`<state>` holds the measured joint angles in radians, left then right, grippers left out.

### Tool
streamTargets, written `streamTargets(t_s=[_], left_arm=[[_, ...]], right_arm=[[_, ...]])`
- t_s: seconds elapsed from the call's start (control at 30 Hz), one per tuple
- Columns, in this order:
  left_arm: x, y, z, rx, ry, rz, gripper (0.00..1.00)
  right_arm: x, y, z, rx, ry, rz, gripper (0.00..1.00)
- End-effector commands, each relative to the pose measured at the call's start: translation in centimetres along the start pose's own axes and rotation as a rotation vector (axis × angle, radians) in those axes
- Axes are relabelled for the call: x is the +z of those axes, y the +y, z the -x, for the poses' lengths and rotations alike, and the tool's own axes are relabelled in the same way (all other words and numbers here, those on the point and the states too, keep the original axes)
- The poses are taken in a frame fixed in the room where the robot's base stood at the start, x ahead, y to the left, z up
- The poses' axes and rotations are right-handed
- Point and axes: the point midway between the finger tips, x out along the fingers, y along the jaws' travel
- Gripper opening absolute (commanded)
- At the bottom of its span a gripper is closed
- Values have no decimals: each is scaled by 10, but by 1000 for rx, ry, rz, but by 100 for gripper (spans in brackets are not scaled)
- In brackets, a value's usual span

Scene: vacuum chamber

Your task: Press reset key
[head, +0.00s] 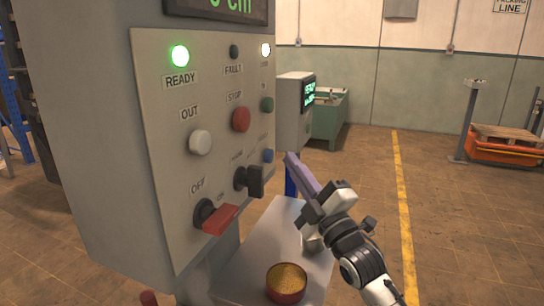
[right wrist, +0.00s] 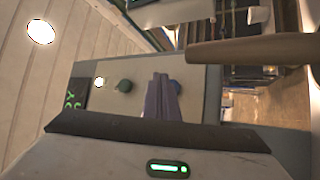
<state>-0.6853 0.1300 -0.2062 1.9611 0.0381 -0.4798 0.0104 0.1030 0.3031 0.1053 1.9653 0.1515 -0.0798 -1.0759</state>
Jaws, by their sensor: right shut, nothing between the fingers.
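The control panel (head: 170,130) on a grey cabinet fills the left of the head view. A small blue button (head: 268,156) sits low on its right edge; the label above it is too small to read. My right gripper (head: 291,158) is shut and empty, its purple fingers pointing up and left, just right of the blue button with a small gap in the picture. In the right wrist view the shut fingers (right wrist: 161,98) point at the panel, and the blue button (right wrist: 176,86) shows partly behind their right edge. My left gripper is not in view.
Nearby are a green button (head: 267,104), a red STOP button (head: 241,119), a white OUT button (head: 200,142), a black knob (head: 249,181) and a red-handled switch (head: 220,218). A round tin (head: 287,283) stands on the shelf (head: 247,277) below. The READY lamp (head: 180,56) glows green.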

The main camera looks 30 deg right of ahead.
Motion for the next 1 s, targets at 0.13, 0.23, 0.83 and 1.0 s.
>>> streamTargets(t_s=[0.13, 0.23, 0.83, 1.0], left_arm=[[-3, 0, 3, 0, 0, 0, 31], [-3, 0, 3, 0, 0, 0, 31], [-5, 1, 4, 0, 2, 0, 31], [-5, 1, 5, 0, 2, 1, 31]], right_arm=[[8, 9, 11, -2, 0, 3, 0], [13, 14, 18, -1, 0, 3, 0], [20, 21, 28, 0, 1, 0, 0], [20, 21, 28, 0, 1, 0, 0]])
